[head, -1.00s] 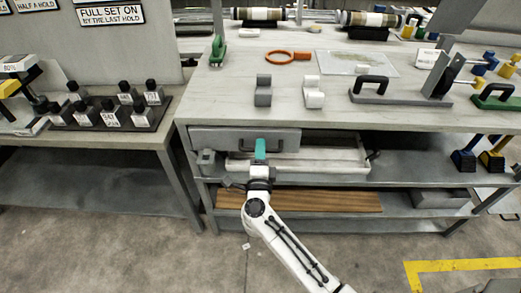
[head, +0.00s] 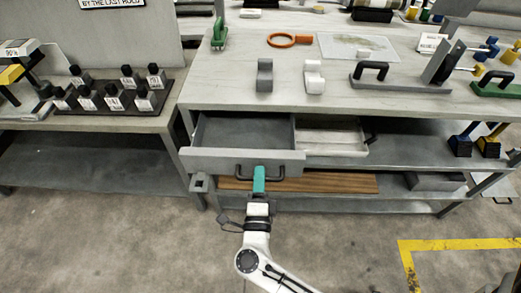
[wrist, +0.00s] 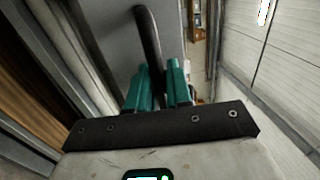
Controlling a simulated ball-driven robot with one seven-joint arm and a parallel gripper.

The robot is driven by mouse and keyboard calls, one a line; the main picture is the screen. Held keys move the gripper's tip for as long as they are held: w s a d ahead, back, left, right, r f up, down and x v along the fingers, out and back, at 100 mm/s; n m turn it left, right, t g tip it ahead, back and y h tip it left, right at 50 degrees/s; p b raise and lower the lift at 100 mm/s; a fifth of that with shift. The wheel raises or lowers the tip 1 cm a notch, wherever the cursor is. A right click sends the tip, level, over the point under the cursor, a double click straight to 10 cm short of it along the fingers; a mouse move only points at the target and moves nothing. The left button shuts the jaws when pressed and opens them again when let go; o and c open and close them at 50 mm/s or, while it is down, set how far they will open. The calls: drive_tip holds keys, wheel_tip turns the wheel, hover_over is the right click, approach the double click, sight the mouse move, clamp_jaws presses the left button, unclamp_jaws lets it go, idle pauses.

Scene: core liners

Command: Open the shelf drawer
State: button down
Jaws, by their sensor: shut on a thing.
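The grey shelf drawer (head: 215,161) under the workbench top is pulled well out, and its empty inside shows in the head view. A dark bar handle (head: 283,170) is on its front. My gripper (head: 259,172) with teal fingers is at the middle of the handle. In the wrist view the teal fingertips (wrist: 158,82) are shut on the dark handle (wrist: 148,40), one on each side. The part of the handle between the fingers is hidden.
A white tray (head: 335,150) sits on the shelf right of the drawer. A brown board (head: 335,184) and a grey box (head: 435,181) lie on the lower shelf. The bench top (head: 225,90) holds several tools and blocks. The floor (head: 130,235) in front is clear.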

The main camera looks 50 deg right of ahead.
drive_tip(key=r+v, duration=0.1)
drive_tip(key=v, duration=0.7)
drive_tip(key=shift+s+a+r, duration=0.2)
drive_tip(key=shift+a+r, duration=0.05)
drive_tip(key=c, duration=1.2)
unclamp_jaws()
drive_tip(key=shift+c, duration=0.2)
drive_tip(key=b+v, duration=0.2)
drive_tip(key=v, duration=0.8)
drive_tip(key=shift+s+a, duration=0.25)
drive_tip(key=shift+a, duration=0.05)
